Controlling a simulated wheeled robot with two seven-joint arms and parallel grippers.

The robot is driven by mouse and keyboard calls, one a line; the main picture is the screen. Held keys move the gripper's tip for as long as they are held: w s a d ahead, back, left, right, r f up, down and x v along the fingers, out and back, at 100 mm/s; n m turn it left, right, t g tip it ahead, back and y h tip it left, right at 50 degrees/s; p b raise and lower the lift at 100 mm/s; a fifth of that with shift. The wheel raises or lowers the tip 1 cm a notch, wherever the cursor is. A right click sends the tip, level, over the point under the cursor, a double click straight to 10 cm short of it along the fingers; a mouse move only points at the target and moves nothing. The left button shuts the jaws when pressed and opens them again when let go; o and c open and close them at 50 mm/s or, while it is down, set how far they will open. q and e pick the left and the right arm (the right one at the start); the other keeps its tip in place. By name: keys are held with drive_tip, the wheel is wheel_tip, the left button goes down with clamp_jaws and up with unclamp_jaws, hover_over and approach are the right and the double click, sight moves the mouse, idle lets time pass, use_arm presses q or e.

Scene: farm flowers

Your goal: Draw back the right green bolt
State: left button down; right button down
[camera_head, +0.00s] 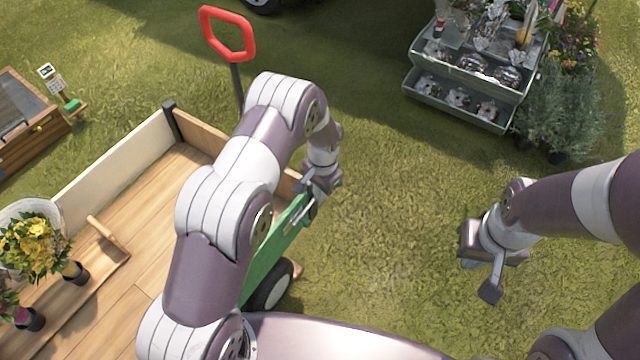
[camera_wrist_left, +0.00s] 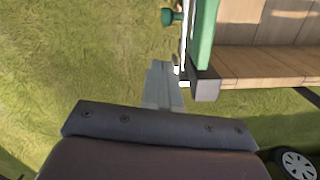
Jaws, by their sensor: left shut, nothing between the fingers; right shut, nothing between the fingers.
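The green bolt (camera_wrist_left: 172,16) shows in the left wrist view as a round knob beside a thin metal rod on the green side panel (camera_wrist_left: 205,35). The rod's near end lies by a dark corner post (camera_wrist_left: 206,86). In the head view the green panel (camera_head: 268,252) is the cart's right side, partly hidden behind my left arm. My left gripper (camera_head: 311,205) is at the panel's far end. Its shut, empty fingers (camera_wrist_left: 163,85) point toward the rod's end; I cannot tell whether they touch. My right gripper (camera_head: 490,288) is shut and empty over grass.
The wooden cart bed (camera_head: 150,225) holds potted flowers (camera_head: 35,245) at left. A red handle (camera_head: 228,34) rises at the cart's far end. A tiered display stand (camera_head: 465,85) is at the back right. Grass between the cart and my right arm is clear.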

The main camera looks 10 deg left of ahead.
use_arm(q)
wheel_tip(320, 180, down, 6)
drive_tip(key=s+a, duration=0.1)
drive_tip(key=s, duration=0.1)
drive_tip(key=shift+s+a+f+p, duration=0.15)
drive_tip(key=shift+s+a+p, duration=0.1)
drive_tip(key=shift+a+p, duration=0.1)
drive_tip(key=shift+s, duration=0.15)
